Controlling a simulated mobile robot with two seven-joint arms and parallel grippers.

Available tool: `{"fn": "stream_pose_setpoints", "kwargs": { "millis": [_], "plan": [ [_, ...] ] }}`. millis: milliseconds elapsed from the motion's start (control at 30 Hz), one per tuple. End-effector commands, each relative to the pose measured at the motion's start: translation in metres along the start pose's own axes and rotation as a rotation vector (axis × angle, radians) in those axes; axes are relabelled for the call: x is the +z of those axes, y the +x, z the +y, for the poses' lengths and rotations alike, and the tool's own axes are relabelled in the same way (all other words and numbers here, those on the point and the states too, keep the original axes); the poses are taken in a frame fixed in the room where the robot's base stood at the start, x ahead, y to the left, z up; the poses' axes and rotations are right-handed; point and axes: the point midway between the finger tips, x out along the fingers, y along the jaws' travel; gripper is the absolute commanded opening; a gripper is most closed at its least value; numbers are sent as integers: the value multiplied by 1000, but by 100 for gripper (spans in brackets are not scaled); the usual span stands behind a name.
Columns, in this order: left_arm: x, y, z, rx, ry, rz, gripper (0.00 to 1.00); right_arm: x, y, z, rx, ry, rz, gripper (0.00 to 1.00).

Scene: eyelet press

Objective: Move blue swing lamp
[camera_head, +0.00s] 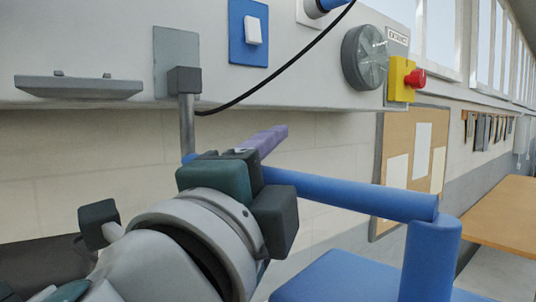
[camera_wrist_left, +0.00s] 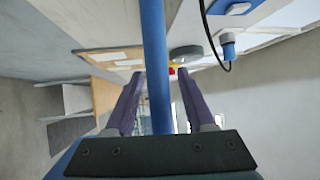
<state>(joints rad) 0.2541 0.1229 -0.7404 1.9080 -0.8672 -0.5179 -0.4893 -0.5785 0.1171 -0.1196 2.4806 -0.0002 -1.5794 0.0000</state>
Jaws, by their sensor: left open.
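The blue swing lamp has a long blue arm (camera_head: 350,193) that runs from behind my left wrist to a blue upright (camera_head: 430,262) at the lower right. A blue flat-topped part (camera_head: 335,280) shows at the bottom edge. A grey bracket (camera_head: 184,80) with a thin post stands on the wall panel, left of my wrist. My left gripper (camera_head: 280,132) shows a purple finger above the blue arm. In the left wrist view, its two fingers (camera_wrist_left: 157,82) are apart, with a blue tube (camera_wrist_left: 153,40) running between them in the picture; contact cannot be told. My right gripper is not in view.
The panel carries a blue switch (camera_head: 254,32), a black cable (camera_head: 285,67), a grey round dial (camera_head: 364,57) and a red stop button (camera_head: 415,78) on a yellow box. A grey shelf (camera_head: 78,87) sticks out at left. A wooden table (camera_head: 505,215) stands at right.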

Motion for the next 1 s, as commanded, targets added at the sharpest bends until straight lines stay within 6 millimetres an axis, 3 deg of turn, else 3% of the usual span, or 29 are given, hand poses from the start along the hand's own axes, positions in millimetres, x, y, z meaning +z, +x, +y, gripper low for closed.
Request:
{"fn": "stream_pose_setpoints", "kwargs": {
  "millis": [267,767,1000],
  "plan": [
    [-1,0,0,1,0,-1,55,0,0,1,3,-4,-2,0],
    [0,0,0,1,0,-1,0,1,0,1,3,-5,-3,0],
    [0,0,0,1,0,-2,0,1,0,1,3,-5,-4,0]
  ]
}}
